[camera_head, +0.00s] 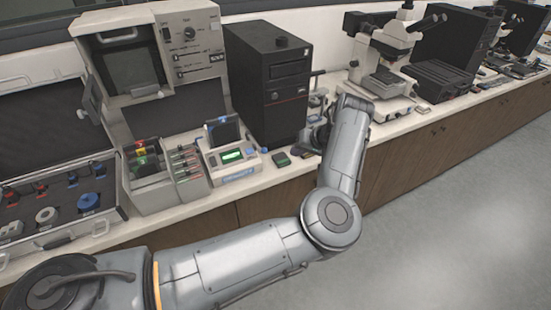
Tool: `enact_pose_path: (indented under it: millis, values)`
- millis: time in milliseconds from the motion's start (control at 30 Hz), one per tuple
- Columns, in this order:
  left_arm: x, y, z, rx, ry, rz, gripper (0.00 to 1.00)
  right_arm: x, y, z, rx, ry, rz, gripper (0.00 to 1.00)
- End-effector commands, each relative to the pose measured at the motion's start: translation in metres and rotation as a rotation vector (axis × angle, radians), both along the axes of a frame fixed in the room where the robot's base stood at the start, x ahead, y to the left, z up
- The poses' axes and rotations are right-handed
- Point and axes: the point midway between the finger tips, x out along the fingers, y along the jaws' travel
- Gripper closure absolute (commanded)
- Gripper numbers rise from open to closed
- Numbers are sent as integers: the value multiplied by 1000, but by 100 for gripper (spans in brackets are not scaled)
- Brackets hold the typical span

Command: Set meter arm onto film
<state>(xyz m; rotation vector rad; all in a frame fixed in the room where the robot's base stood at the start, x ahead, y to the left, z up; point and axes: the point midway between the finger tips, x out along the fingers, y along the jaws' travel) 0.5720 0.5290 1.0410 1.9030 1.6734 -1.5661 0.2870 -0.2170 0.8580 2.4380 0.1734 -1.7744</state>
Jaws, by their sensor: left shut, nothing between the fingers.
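A small pale device with a green lit display (232,156) stands near the front edge of the counter, left of centre. A dark panel with a blue edge (222,131) stands upright at its back. I cannot make out which part is the meter arm, and I cannot tell where the film is. My left gripper (316,136) is at the counter in front of the black computer tower, to the right of the device and apart from it. It is small and partly hidden by my own wrist; it is shut and empty. My right gripper is out of view.
A black tower (270,85) stands behind the device. A beige machine (158,50) and an open case (50,205) are to the left. Small dark blocks (281,159) lie between the device and my gripper. A microscope (390,50) stands to the right.

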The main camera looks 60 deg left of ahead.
Motion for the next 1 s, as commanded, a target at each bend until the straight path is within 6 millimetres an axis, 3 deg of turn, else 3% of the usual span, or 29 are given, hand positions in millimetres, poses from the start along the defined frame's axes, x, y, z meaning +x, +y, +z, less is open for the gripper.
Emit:
enact_pose_path:
  millis: [200,567,767,1000]
  values:
    - [10,0,19,0,-52,-1,100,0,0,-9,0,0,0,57]
    - [11,0,20,1,-54,0,100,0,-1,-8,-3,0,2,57]
    - [9,5,13,0,-53,1,100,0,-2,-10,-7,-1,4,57]
    - [4,27,-14,0,-53,3,100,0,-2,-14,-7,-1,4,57]
